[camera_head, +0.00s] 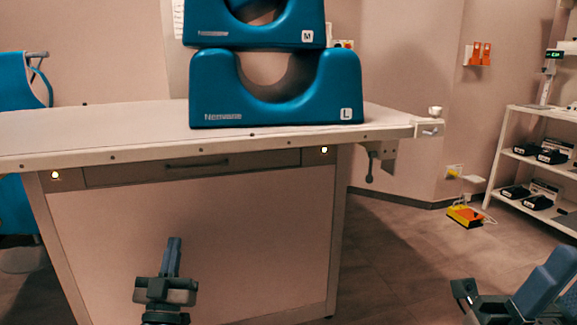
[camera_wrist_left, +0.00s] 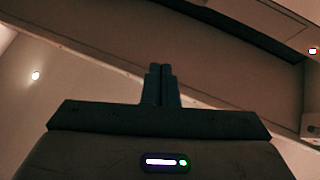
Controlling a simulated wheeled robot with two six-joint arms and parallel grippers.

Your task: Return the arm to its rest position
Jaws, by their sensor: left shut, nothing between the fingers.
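My left gripper (camera_head: 174,241) stands upright at the lower left of the head view, in front of the pale front panel of the table. Its two fingers are together with nothing between them. In the left wrist view the closed fingers (camera_wrist_left: 160,68) point up the picture, with the table's underside and edge beyond them. Part of my right arm (camera_head: 545,285) shows at the lower right corner of the head view, cut off by the frame. I cannot tell whether its gripper is open or shut.
The white table (camera_head: 120,121) spans the left and middle, with a drawer (camera_head: 190,167) under its top. A blue L headrest (camera_head: 278,108) stands on it, with a blue M headrest (camera_head: 260,36) above. A shelf rack (camera_head: 500,150) stands at right.

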